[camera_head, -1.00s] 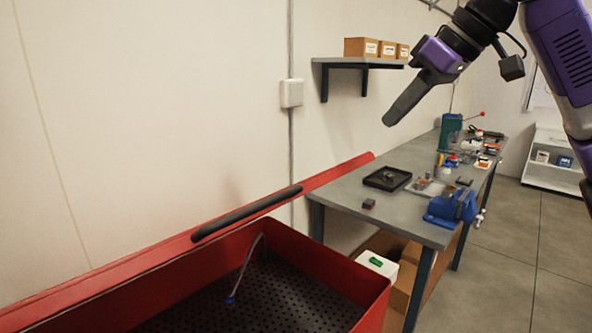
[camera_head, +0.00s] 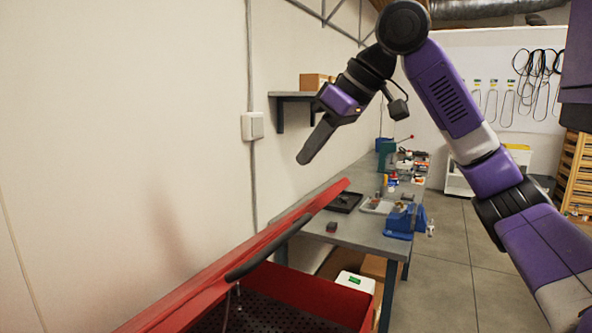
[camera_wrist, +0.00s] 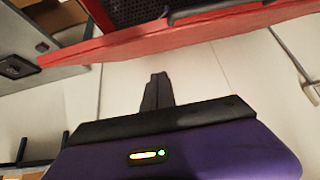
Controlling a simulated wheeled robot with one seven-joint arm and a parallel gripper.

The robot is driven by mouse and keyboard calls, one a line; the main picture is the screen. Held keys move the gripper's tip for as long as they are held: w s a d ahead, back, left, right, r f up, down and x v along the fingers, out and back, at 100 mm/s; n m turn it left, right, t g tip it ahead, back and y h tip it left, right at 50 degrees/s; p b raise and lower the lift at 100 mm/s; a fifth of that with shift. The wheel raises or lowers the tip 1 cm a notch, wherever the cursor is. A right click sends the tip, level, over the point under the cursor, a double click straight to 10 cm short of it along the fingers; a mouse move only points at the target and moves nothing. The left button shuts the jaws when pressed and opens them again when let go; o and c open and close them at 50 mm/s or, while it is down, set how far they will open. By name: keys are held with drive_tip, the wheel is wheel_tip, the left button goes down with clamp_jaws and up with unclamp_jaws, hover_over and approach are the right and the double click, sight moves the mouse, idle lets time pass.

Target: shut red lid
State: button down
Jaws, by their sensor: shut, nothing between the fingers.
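The red lid (camera_head: 215,282) stands raised along the wall, seen nearly edge-on, with a dark handle (camera_head: 268,248) on its near side. It belongs to a red bin (camera_head: 322,296) with a dark perforated inside, low in the head view. The lid also crosses the top of the wrist view (camera_wrist: 190,32) as a red band. My gripper (camera_head: 303,160) is above the lid's far end, near the wall, pointing down and left. Its fingers are together and empty, and they look apart from the lid. In the wrist view the fingers (camera_wrist: 158,80) point toward the lid's edge.
A wall shelf (camera_head: 291,95) holds boxes behind my gripper. A white box (camera_head: 355,282) is under the bench. Floor at right is clear.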

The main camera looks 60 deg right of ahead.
drive_tip(key=p+x, duration=0.1)
drive_tip(key=x, duration=0.7)
drive_tip(key=shift+a, duration=0.1)
drive_tip(key=f, duration=0.1)
drive_tip(key=s+f, duration=0.1)
drive_tip(key=shift+s+f, duration=0.3)
drive_tip(key=shift+f, duration=0.1)
drive_tip(key=shift+s+f, duration=0.3)
drive_tip(key=shift+f, duration=0.15)
